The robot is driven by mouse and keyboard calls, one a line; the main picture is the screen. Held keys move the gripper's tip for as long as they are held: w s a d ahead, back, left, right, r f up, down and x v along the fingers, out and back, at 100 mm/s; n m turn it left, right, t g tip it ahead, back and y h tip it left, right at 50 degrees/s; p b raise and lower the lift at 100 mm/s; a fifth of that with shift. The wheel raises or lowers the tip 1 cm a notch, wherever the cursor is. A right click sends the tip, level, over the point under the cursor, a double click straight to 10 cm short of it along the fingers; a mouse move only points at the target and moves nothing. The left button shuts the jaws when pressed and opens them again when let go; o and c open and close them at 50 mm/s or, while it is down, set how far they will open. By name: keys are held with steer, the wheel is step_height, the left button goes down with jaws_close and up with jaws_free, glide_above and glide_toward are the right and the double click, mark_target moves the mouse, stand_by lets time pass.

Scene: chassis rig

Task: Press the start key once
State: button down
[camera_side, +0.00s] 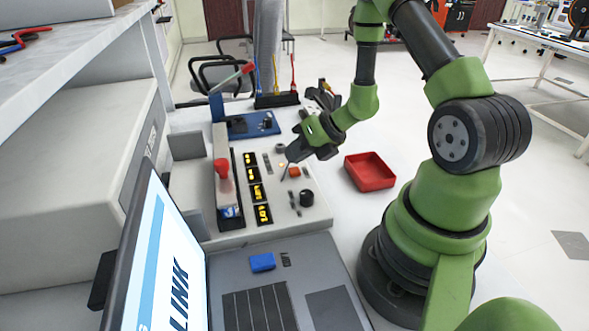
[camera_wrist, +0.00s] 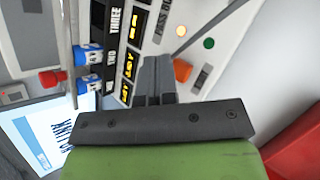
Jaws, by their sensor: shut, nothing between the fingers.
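The panel (camera_side: 285,218) is a light grey box on the table. In the wrist view it carries a round green button (camera_wrist: 208,43), an orange-red button (camera_wrist: 182,70) and a small pale lamp or button (camera_wrist: 181,31). The orange-red button also shows in the side view (camera_side: 294,172). No label I can read marks the start key. My gripper (camera_side: 290,160) is shut and empty over the far right part of the panel. In the wrist view its fingers (camera_wrist: 155,62) point at the panel, left of the orange-red button. I cannot tell whether they touch the surface.
A thin dark rod (camera_wrist: 205,23) slants across the panel near the green button. A black knob (camera_side: 307,198) is in front. A red tray (camera_side: 370,172) lies right; a laptop (camera_side: 270,290) is near.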

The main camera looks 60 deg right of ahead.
mark_target(295, 169)
steer(key=shift+r, duration=2.45)
steer(key=shift+a+r, duration=0.15)
steer(key=shift+r, duration=0.05)
steer(key=s+a+r+n+g+y, duration=0.35)
steer(key=a+r+n, duration=1)
steer(key=n, duration=0.65)
steer(key=s+r+n+t+h, duration=0.2)
steer(key=s+r+n+h, duration=0.2)
steer(key=s+n, duration=0.6)
step_height(295, 169, up, 2)
steer(key=n, duration=0.6)
steer(key=shift+s+r+n+h, duration=0.15)
steer(key=shift+s+n+h, duration=0.05)
steer(key=shift+n+h, duration=0.2)
